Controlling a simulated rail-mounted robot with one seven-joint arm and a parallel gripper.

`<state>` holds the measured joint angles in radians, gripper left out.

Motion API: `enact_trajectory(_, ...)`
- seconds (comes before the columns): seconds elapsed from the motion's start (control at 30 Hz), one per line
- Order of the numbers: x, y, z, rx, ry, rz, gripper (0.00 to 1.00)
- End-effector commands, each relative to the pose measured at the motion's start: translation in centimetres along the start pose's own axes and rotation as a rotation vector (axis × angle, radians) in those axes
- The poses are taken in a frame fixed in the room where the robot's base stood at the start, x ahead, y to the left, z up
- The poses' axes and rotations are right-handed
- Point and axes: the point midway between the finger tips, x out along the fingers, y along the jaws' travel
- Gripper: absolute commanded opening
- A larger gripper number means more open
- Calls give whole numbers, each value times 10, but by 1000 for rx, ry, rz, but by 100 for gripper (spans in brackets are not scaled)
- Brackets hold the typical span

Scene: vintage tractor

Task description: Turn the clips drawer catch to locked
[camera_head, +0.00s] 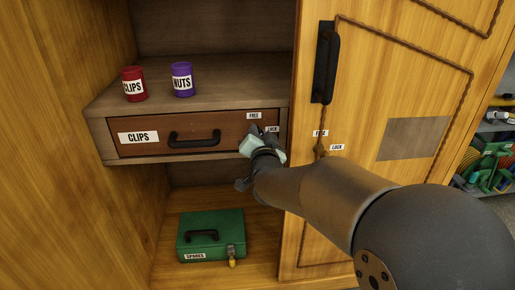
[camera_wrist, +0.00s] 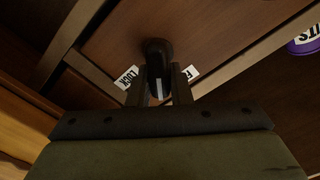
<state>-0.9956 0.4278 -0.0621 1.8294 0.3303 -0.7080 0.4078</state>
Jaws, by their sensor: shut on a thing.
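The clips drawer (camera_head: 155,148) is shut under the shelf in the cabinet, with a CLIPS label (camera_head: 138,137) and a black handle (camera_head: 195,138). Its catch is a dark knob (camera_wrist: 157,52) at the drawer's right end, mostly hidden by my gripper in the head view. My gripper (camera_wrist: 160,85) is shut on the catch, a finger on each side. A FREE label (camera_head: 254,116) sits above the catch and a LOCK label (camera_head: 271,129) to its upper right. In the wrist view, the catch lies between the LOCK label (camera_wrist: 127,77) and the partly hidden FREE label (camera_wrist: 190,73).
A red CLIPS tin (camera_head: 133,84) and a purple NUTS tin (camera_head: 182,79) stand on the shelf above. A green SPARES box (camera_head: 211,235) sits below. The cabinet door (camera_head: 400,90), with its own catch (camera_head: 320,149), is right of the drawer, behind my arm.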

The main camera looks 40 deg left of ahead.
Motion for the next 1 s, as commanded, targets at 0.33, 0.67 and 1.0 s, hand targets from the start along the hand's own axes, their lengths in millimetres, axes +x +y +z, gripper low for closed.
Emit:
enact_trajectory(0.33,0,10,6,330,2,-1,0)
enact_trajectory(0.67,0,12,6,633,2,-1,0)
enact_trajectory(1.0,0,12,7,855,-1,0,0)
